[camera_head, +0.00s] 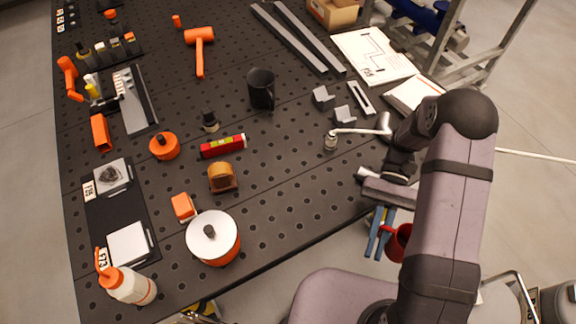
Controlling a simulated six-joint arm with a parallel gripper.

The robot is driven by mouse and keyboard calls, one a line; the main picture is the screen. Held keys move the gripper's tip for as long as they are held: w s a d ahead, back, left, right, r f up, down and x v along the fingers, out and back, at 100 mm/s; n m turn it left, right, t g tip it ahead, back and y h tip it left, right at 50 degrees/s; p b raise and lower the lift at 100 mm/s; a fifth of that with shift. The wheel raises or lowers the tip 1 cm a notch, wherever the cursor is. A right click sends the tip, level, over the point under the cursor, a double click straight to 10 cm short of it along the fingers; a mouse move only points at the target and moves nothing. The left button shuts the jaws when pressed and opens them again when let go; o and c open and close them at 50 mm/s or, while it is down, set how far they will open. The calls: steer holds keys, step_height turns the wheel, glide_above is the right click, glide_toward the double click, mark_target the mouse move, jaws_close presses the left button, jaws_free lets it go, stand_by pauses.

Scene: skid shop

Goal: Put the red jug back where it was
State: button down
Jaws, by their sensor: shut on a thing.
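The red jug (396,243) is at the lower right, beyond the table's front edge and partly hidden behind my arm. My gripper (378,247) has blue fingers that point down, close beside the jug's left side. It is shut on the red jug and holds it off the table, over the floor area. The exact grip and the jug's far side are hidden, so I cannot tell its tilt.
The black perforated table (290,215) has bare room at its front right. On it stand a black mug (261,88), a white-lidded orange pot (213,238), a red level (223,146), an orange mallet (199,50) and a squeeze bottle (127,284). A metal frame (480,66) stands behind right.

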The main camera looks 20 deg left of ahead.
mark_target(384, 229)
steer(key=n+t+h, duration=0.1)
steer(key=n+h, duration=0.2)
steer(key=d+r+n+t+h+p, duration=0.1)
steer(key=n+h, duration=0.2)
steer(key=h, duration=0.1)
steer(key=d+r+n+t+h+p, duration=0.1)
steer(key=n+h, duration=0.2)
steer(key=shift+w+d+r+n+t, duration=0.2)
steer(key=shift+w+n+t, duration=0.1)
steer(key=shift+w+t, duration=0.1)
steer(key=w+a+r+n+t+h+p, duration=0.35)
steer(key=w+a+r+n+t, duration=0.25)
steer(key=w+a+n+t, duration=0.6)
steer(key=a+r+n+t+y, duration=0.3)
steer(key=a+n+t+y, duration=0.2)
steer(key=a+n+t, duration=0.45)
steer(key=shift+m, duration=0.55)
steer(key=shift+w+f+p, duration=0.2)
steer(key=shift+f+p, duration=0.25)
steer(key=shift+f, duration=1.05)
steer(key=shift+w+f+p, duration=0.2)
steer(key=shift+f+p, duration=0.2)
steer(key=shift+f, duration=1.05)
steer(key=shift+f, duration=0.1)
steer(key=shift+f+p, duration=0.65)
steer(key=shift+f, duration=1.3)
steer(key=shift+f, duration=0.1)
